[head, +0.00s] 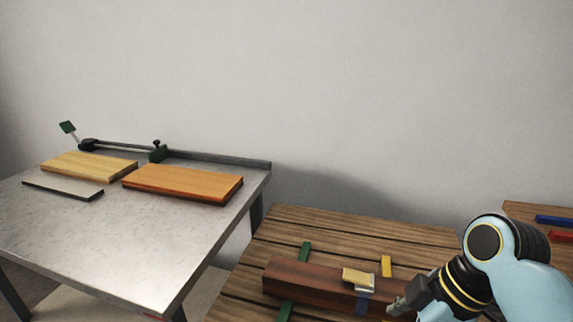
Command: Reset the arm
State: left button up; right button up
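My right arm comes in from the right edge, light blue with black joints and yellow rings. Its dark grey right gripper (396,309) is at the lower right, close to the right end of a dark red-brown wooden block (312,283). I cannot tell whether its fingers are open or shut, or whether they touch the block. A small tan and silver piece (358,278) sits on the block, with a blue part below it. My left gripper is not in view.
The block lies on a slatted wooden table (330,225) with green (304,252) and yellow (386,265) strips by it. A grey metal table (120,235) at left bears two wooden boards (182,181) (88,166) and a thin dark plate (62,189). Blue and red pieces lie far right.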

jog(key=s+d+f+m+g+h+b, duration=0.1)
jog(key=s+d+f+m+b, duration=0.1)
jog(key=s+f, duration=0.5)
jog(key=s+d+f+m+g+b, duration=0.1)
jog(key=s+f, duration=0.3)
jog(key=f, duration=0.7)
jog(key=s+d+f+m+g+h+b, duration=0.1)
jog(key=s+d+f+m+b, duration=0.1)
jog(key=s+f, duration=0.5)
jog(key=s+d+f+m+t+h+b, duration=0.1)
jog(key=s+d+f+m, duration=0.3)
jog(key=s+f, duration=0.5)
jog(key=s+d+f+m+t+h+b, duration=0.1)
jog(key=s+d+f+m+h, duration=0.1)
jog(key=s+d+f+m, duration=0.3)
jog(key=shift+s+f+t+b, duration=0.35)
jog(key=shift+s+f, duration=1.55)
jog(key=shift+f, duration=0.8)
